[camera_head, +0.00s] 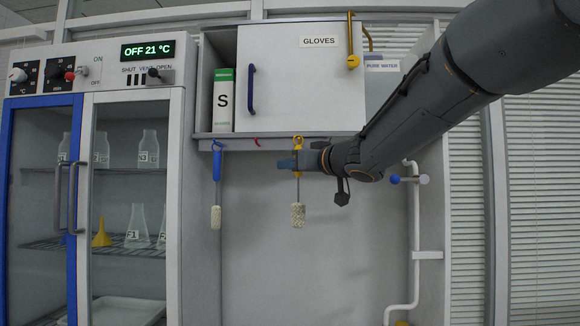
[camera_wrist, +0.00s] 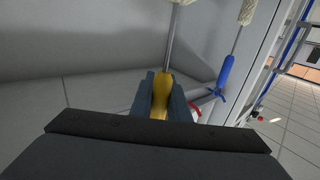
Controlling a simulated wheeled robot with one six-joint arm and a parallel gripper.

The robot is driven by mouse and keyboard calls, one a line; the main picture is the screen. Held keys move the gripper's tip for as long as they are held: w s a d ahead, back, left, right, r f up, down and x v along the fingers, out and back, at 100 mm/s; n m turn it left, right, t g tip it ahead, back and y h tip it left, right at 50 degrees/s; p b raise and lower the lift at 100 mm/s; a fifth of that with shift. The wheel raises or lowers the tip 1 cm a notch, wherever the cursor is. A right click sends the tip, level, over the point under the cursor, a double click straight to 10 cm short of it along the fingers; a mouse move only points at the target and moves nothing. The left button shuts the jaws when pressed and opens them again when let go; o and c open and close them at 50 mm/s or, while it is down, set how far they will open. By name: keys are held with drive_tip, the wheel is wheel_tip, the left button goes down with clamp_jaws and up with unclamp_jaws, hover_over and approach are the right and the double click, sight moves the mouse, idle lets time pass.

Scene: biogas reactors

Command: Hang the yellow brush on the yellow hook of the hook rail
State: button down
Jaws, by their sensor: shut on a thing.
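The yellow brush (camera_head: 298,215) hangs upright with its pale bristle head down, below the underside of the cabinet in the head view. My gripper (camera_head: 289,162) is shut on its yellow handle, which shows between the two fingers in the wrist view (camera_wrist: 161,95). A yellow loop or hook end (camera_head: 298,142) shows just above my gripper, close under the shelf edge. I cannot tell there the brush's loop from the yellow hook, or whether the two are engaged. The hook rail (camera_head: 277,142) runs along the shelf's underside, with a red hook (camera_head: 257,142) left of my gripper.
A blue brush (camera_head: 217,170) hangs at the rail's left end; it also shows in the wrist view (camera_wrist: 227,75). A glass-doored cabinet (camera_head: 130,200) stands left. A white pipe with a blue-knobbed valve (camera_head: 395,180) is at right. The wall below the rail is clear.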

drive_tip(key=shift+w+f+p, duration=0.2)
drive_tip(key=shift+w, duration=0.4)
drive_tip(key=shift+w+f+p, duration=0.2)
drive_tip(key=shift+w, duration=0.35)
drive_tip(key=c, duration=1.6)
unclamp_jaws()
drive_tip(key=shift+f, duration=0.1)
drive_tip(key=shift+d, duration=0.15)
drive_tip(key=b+v, duration=0.1)
drive_tip(key=v, duration=0.6)
drive_tip(key=shift+s+d+b, duration=0.15)
drive_tip(key=shift+s+b, duration=0.15)
